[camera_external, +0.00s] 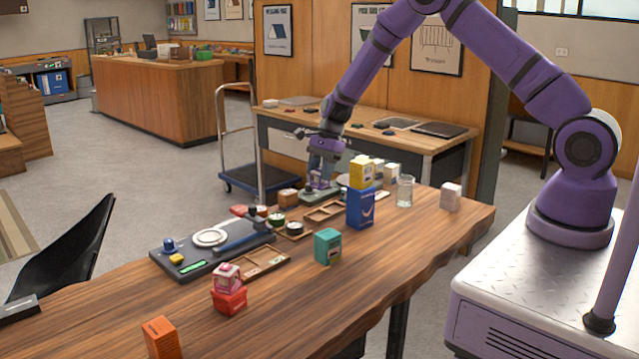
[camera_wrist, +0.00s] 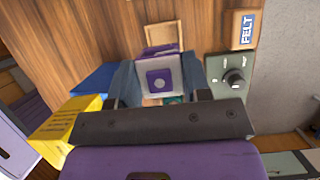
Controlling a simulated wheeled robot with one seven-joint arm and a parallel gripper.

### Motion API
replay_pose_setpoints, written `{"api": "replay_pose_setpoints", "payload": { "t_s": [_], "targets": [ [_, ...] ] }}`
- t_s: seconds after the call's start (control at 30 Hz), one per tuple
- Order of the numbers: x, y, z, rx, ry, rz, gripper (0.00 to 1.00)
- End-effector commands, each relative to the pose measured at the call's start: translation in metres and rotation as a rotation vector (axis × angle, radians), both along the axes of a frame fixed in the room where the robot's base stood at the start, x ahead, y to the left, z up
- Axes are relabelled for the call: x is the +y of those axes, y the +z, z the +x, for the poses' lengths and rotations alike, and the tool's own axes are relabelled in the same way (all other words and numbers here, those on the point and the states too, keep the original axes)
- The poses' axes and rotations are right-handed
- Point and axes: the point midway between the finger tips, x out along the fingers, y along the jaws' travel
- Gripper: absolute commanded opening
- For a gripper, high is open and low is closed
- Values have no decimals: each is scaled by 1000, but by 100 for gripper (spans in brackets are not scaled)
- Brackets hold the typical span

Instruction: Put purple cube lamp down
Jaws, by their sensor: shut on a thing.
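The purple cube lamp (camera_wrist: 161,77) has a purple and white face with a round white spot and shows between my fingers in the wrist view. My gripper (camera_wrist: 160,88) is shut on it, a finger on each side. In the external view my gripper (camera_external: 321,176) points down over the far part of the wooden table (camera_external: 390,243), close to a grey-green device with a knob (camera_external: 318,194). There the lamp cannot be told apart from the purple gripper. Whether its underside touches anything is hidden.
The knobbed device (camera_wrist: 230,77) is right of the lamp in the wrist view, with a FELT box (camera_wrist: 243,28) above it. A small wooden tray (camera_wrist: 147,35) lies beyond the lamp. A blue box (camera_external: 360,208) with a yellow box (camera_external: 361,172) stands nearby. The table's right part is mostly clear.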

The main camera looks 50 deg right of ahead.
Motion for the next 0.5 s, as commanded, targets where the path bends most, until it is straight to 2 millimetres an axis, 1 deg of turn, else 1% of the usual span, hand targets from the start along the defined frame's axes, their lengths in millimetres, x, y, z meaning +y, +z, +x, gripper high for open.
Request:
{"api": "replay_pose_setpoints", "payload": {
  "t_s": [0.03, 0.1, 0.23, 0.3, 0.37, 0.5],
  "targets": [
    [-12, 4, 1, -2, -5, -2, 19],
    [-29, 7, 1, -1, -7, -1, 19],
    [-54, 8, 1, 0, -5, 0, 19],
    [-62, 3, 0, 1, -4, 0, 19],
    [-64, -6, 0, 2, -3, 1, 19],
    [-64, -31, -1, 4, -1, 1, 19]
  ]
}}
